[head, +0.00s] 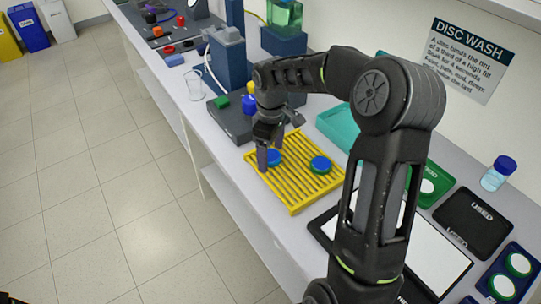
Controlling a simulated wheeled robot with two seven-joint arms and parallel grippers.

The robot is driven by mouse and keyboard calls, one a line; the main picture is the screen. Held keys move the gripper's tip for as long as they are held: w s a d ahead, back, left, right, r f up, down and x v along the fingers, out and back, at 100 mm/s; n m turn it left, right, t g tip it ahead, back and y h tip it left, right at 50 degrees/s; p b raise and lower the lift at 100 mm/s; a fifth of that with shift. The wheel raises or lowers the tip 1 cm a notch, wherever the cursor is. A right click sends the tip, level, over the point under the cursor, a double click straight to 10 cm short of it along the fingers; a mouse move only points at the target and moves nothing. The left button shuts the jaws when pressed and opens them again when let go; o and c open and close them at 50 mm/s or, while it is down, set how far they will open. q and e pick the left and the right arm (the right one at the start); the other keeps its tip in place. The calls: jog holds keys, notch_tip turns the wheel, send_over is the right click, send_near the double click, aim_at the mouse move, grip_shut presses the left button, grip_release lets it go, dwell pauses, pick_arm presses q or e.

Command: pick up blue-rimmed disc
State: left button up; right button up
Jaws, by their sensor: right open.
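A yellow slatted rack (294,205) lies on the bench. One blue disc (274,157) sits at its upper left part, and a second blue disc (320,165) with a darker or greenish edge sits at its right part. My right gripper (269,155) is open and points down at the first blue disc, with a finger just left of it. The finger hides part of that disc, and I cannot tell whether they touch. My left gripper is not in view.
A teal tray (338,126) is behind the rack. A green holder (437,178) with a white disc, a black pad (473,223), a blue tray (525,250) with green-rimmed discs and a blue-capped bottle (497,174) are at right. A dark grey base (226,122) stands left of the rack.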

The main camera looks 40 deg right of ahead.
aim_at(271, 156)
dwell(0.5)
jog(key=c, duration=1.4)
jog(key=shift+r, duration=0.15)
jog(key=shift+c, duration=0.2)
notch_tip(271, 156, up, 10)
jog(key=b, duration=0.1)
